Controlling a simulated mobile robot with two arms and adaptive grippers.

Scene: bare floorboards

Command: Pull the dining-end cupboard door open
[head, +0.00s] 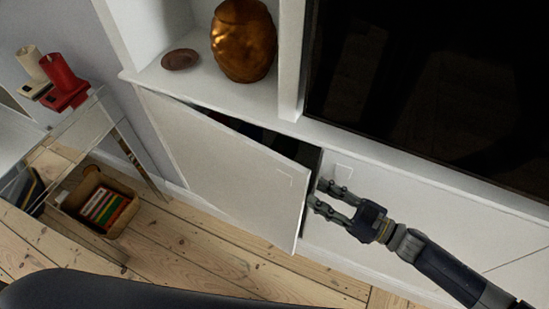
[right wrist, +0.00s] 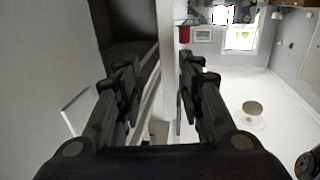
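The white cupboard door (head: 225,170) stands partly open. Its free right edge is swung out from the cabinet, and a dark gap shows along its top and right side. My right gripper (head: 318,192) is at this free edge, reaching in from the right. In the right wrist view, the two fingers of the gripper (right wrist: 157,75) are spread apart, with the pale door edge (right wrist: 168,85) showing between them. I cannot tell whether either finger touches the door. My left gripper is not in view.
The white cabinet shelf (head: 213,97) above holds a copper-coloured vase (head: 243,40) and a brown dish (head: 181,59). A dark screen (head: 430,75) stands right of them. A glass-topped table (head: 85,130) and a box of books (head: 128,222) are at left. Floorboards (head: 215,255) before the door are clear.

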